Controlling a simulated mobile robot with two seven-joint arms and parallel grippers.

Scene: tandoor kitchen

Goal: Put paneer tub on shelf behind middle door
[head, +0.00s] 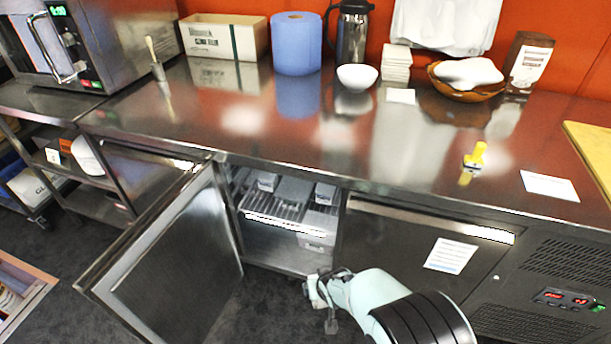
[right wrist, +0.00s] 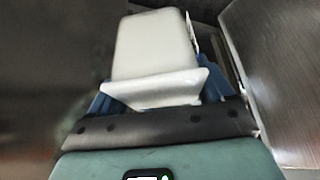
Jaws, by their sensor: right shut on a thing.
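A white tub (right wrist: 155,50) fills the upper middle of the right wrist view. It is held between the blue fingers of my right gripper (right wrist: 165,100). In the head view my right gripper (head: 325,289) is low, just in front of the open cabinet's lower right edge. An open steel door (head: 172,262) swings out to the left of the opening. Inside, a wire shelf (head: 274,224) holds grey-white containers (head: 325,194) at the back and sides. A white box (head: 316,240) stands below it at the right. My left gripper is out of view.
A closed door (head: 405,230) with a paper label is right of the opening, beside a vented control panel (head: 568,297).

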